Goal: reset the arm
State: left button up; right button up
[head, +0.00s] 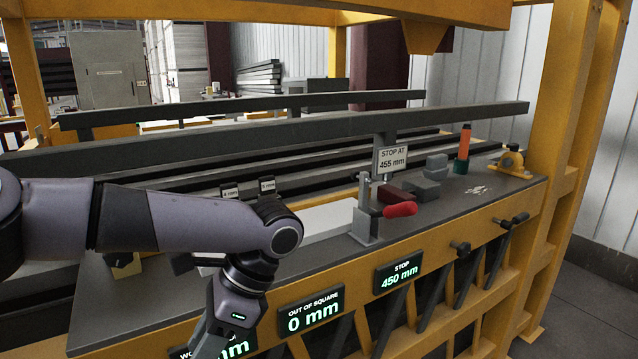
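My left arm (180,220) comes in from the left and reaches across the front left of the machine's grey bench (95,320). It bends at a joint in front of the bench, and its forearm runs down and out of the bottom edge. My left gripper is below the picture and not seen. My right arm and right gripper are not in view. The arm covers part of the bench, the lower left display (238,346) and things behind it.
A clamp with a red handle (400,209) stands at the bench's front edge. Behind it are a "STOP AT 455 mm" sign (392,159), grey blocks (428,180) and an orange-and-green cylinder (464,150). Front displays read "OUT OF SQUARE 0 mm" (310,310) and "STOP 450 mm" (399,274).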

pick_arm(q)
jog(key=s+d+f+t+h, duration=0.1)
jog(key=s+d+f+h, duration=0.4)
jog(key=d, duration=0.4)
jog(key=s+d+f+n+t+h, duration=0.1)
jog(key=s+d+f+h, duration=0.1)
jog(key=d+f+h, duration=0.45)
jog(key=s+d+f+t+h, duration=0.1)
jog(key=s+d+f+h, duration=0.4)
jog(key=d, duration=0.6)
jog(key=w+a+f+n+t+y, duration=0.1)
jog(key=a+f+n+t+y, duration=0.2)
jog(key=a, duration=0.4)
jog(key=a+f+n+t, duration=0.3)
jog(key=a+f+n, duration=0.1)
jog(key=a, duration=0.3)
jog(key=w+a+f+n+t+y, duration=0.1)
jog(key=a+f+n+t+y, duration=0.1)
jog(key=a+f+n+t, duration=0.3)
jog(key=s+a+y, duration=0.3)
jog(key=s+a, duration=0.2)
jog(key=a, duration=0.7)
jog(key=shift+s+f+m, duration=0.2)
jog(key=shift+f+m, duration=0.2)
jog(key=shift+f, duration=0.05)
